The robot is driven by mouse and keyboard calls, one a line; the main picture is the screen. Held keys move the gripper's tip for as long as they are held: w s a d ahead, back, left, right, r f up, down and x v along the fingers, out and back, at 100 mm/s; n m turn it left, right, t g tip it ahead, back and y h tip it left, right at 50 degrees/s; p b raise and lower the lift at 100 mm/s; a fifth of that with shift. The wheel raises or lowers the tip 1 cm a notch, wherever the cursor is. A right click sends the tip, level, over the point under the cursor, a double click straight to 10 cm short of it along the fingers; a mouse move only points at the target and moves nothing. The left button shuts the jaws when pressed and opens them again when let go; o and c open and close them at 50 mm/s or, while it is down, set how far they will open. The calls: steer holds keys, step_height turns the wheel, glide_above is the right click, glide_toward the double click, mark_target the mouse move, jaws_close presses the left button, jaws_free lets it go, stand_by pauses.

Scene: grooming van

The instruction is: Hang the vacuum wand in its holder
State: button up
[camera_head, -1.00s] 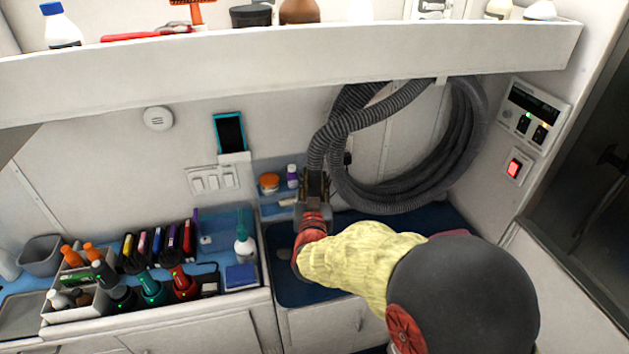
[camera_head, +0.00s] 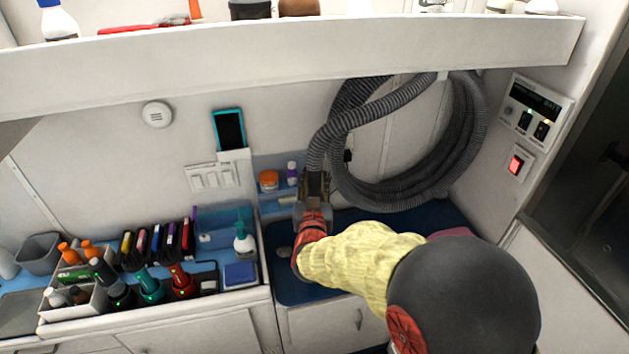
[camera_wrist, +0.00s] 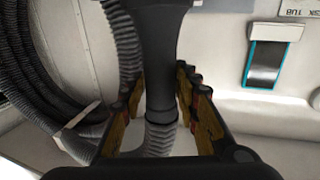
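The vacuum wand (camera_wrist: 158,70) is a dark tube that runs down between my gripper's yellow-padded fingers in the wrist view. In the head view my gripper is in front of the back wall, above the blue counter mat, and hides most of the wand. The ribbed grey hose (camera_head: 318,150) rises from the gripper to a large coil (camera_head: 478,130) on the wall. I cannot make out the wand's holder for certain; a small dark piece (camera_head: 348,156) shows on the wall beside the hose.
A long white shelf (camera_head: 280,65) overhangs the work area. A small ledge with an orange-lidded jar (camera_head: 268,180) and a purple bottle (camera_head: 292,170) is just left of my gripper. Bottles and a caddy (camera_head: 80,312) crowd the left counter. The blue mat (camera_head: 290,292) is mostly clear.

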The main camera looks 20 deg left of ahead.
steer(key=o, duration=0.4)
steer(key=shift+o, duration=0.2)
steer(key=shift+o, duration=0.5)
steer(key=shift+f, duration=0.1)
steer(key=o, duration=0.5)
steer(key=shift+o, duration=0.3)
steer(key=shift+s, duration=0.1)
steer(key=v, duration=1)
stand_by(0.7)
stand_by(0.4)
